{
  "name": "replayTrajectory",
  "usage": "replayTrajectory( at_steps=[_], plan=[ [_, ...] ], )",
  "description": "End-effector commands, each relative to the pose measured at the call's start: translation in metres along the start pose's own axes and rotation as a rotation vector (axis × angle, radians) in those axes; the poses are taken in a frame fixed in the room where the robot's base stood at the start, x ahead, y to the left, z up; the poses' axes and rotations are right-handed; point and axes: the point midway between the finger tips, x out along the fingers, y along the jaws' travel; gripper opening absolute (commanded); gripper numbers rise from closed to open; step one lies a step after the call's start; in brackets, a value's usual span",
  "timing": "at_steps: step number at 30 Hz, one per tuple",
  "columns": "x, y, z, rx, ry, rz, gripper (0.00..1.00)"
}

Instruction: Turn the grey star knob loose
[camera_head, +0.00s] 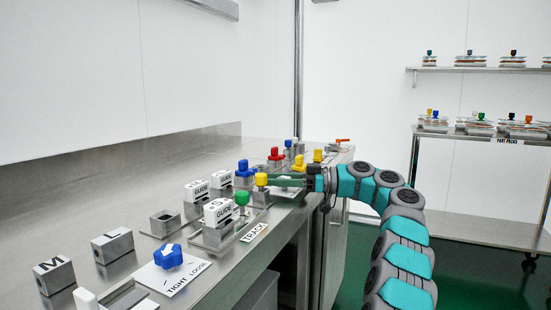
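I cannot make out a grey star knob in this view. The knob on the white plate marked TIGHT LOOSE (186,279) looks blue (168,258) and has a white arrow on top. It sits at the front of the steel bench. My gripper (290,182) reaches in from the right, farther back over the bench edge, well apart from that blue knob. Its fingers are small and overlap green and yellow parts behind, so I cannot tell whether they are open or shut.
The steel bench (75,190) carries metal blocks marked M (54,276) and L (112,244), white GUIDE blocks (196,190), a green knob (242,198) by the TRACK label (254,233), and red, blue and yellow knobs. Shelves (480,69) with stacked parts stand at the right.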

Motion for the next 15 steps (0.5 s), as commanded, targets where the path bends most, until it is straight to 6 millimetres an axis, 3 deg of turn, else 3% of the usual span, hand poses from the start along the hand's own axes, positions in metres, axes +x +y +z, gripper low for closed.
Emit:
replayTrajectory(
  at_steps=[1, 15],
  plan=[
    [-0.0001, 0.0003, -0.0084, 0.003, -0.001, -0.02, 0.0],
    [0.0004, -0.0034, -0.0032, -0.003, 0.002, -0.126, 0.0]
  ],
)
